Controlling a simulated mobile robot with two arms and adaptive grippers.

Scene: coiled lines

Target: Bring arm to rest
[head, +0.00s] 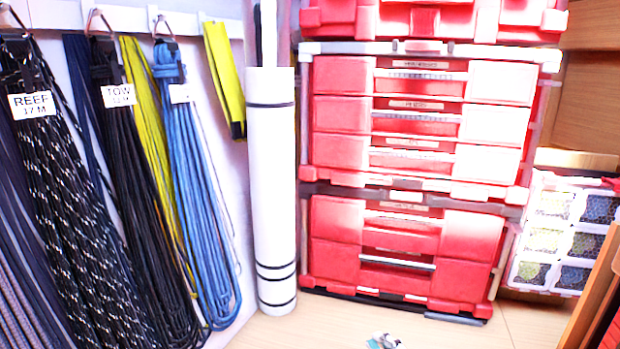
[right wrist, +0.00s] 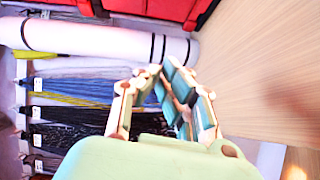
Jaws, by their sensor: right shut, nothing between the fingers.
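Only the tip of my right gripper (head: 383,341) shows in the head view, low at the bottom edge, over the pale wooden surface. The right wrist view shows its pale green and cream fingers (right wrist: 158,70) angled together at the tips, shut with nothing held. The fingers are apart from the hanging ropes and the white tube behind them. My left gripper is in neither view.
Coiled ropes (head: 192,190) hang from hooks on the left wall, some with labels reading REEF and TOW. A white tube (head: 270,180) stands beside stacked red drawer cases (head: 340,127). A white compartment box (head: 524,232) stands at right. Bare wooden surface (head: 330,325) lies in front.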

